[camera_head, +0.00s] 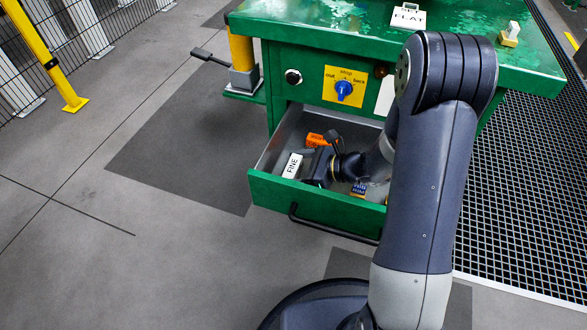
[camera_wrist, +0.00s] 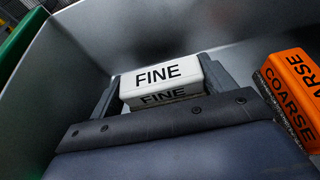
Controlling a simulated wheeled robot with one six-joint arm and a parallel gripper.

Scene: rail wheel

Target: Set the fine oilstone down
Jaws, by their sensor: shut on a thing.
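The fine oilstone (camera_head: 292,166) is a white block marked FINE. It is inside the open green drawer (camera_head: 325,205), near its left wall. In the wrist view the fine oilstone (camera_wrist: 165,80) sits between the two fingers of my gripper (camera_wrist: 160,88), which is shut on it. My gripper (camera_head: 304,167) reaches down into the drawer in the head view, partly hidden by my own arm. I cannot tell whether the stone touches the drawer floor.
An orange block marked COARSE (camera_wrist: 290,92) lies in the drawer to the right of the fine stone; it also shows in the head view (camera_head: 317,140). A blue item (camera_head: 359,188) lies nearer the drawer front. The green bench top (camera_head: 330,25) overhangs the drawer.

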